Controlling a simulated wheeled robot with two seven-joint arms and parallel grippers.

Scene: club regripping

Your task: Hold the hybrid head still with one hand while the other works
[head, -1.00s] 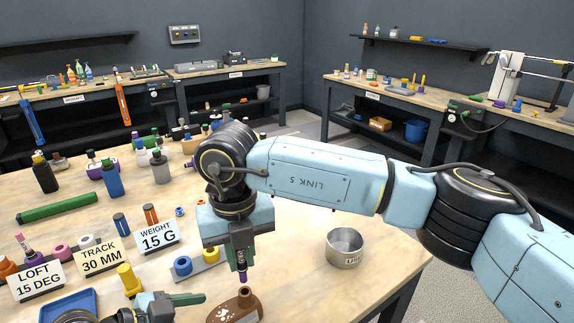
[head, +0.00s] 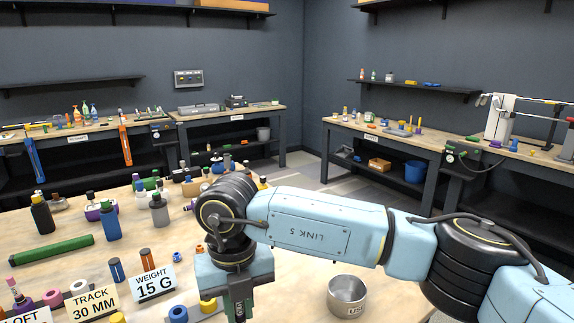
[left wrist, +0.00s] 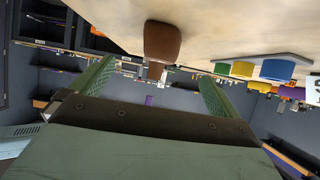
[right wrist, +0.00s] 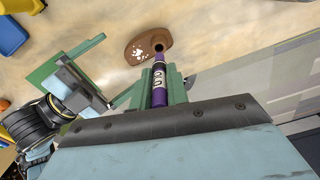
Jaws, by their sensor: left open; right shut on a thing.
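The hybrid head (right wrist: 146,48), brown with a white paw print, rests on the table in the right wrist view. In the left wrist view it (left wrist: 162,42) appears upside down, ahead of my left gripper. My right gripper (right wrist: 158,85) is shut on a slim purple piece with white markings (right wrist: 158,76). Its tip is at the head's round socket; I cannot tell how deep. My left gripper (left wrist: 155,78) is open and empty, its fingers apart on either side of the head's neck, not visibly touching it. In the head view my right gripper (head: 239,305) is cut by the bottom edge.
Cards for weight (head: 154,283) and track (head: 95,303) stand to the left.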

